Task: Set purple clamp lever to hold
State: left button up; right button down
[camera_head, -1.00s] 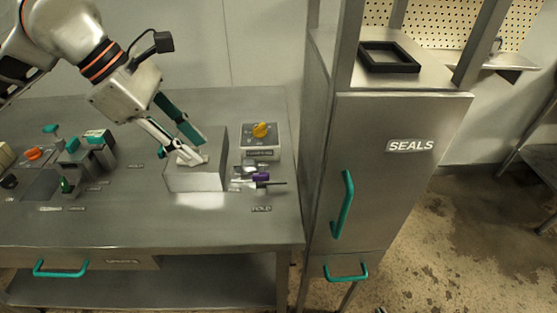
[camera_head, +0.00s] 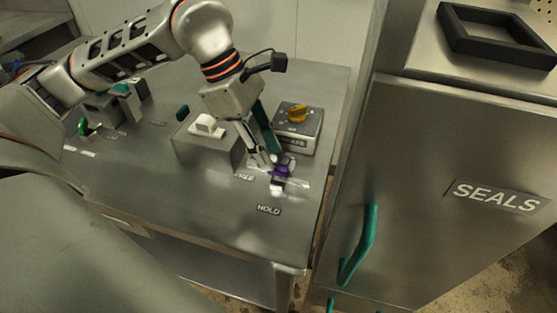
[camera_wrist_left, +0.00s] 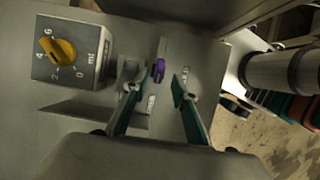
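The purple clamp lever (camera_head: 280,171) is near the right edge of the steel table, between the FREE label (camera_head: 244,177) and the HOLD label (camera_head: 268,209). In the head view, my left gripper (camera_head: 267,159) is right at the lever, pointing down, and partly covers it. In the left wrist view, the purple lever (camera_wrist_left: 158,70) shows between the two spread fingers of my left gripper (camera_wrist_left: 155,82). The fingers are apart, and I see no clear contact with the lever. My right gripper is not in view.
A box with a yellow knob (camera_head: 297,113) stands just behind the lever. A grey block with a white top piece (camera_head: 207,126) is to its left. The SEALS cabinet (camera_head: 440,150), with a teal handle (camera_head: 358,245), stands right of the table. The table front is clear.

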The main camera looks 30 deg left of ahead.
aim_at(278, 167)
pick_arm(q)
jog(key=shift+x, duration=1.95)
grip_shut()
jog(key=shift+w, duration=0.1)
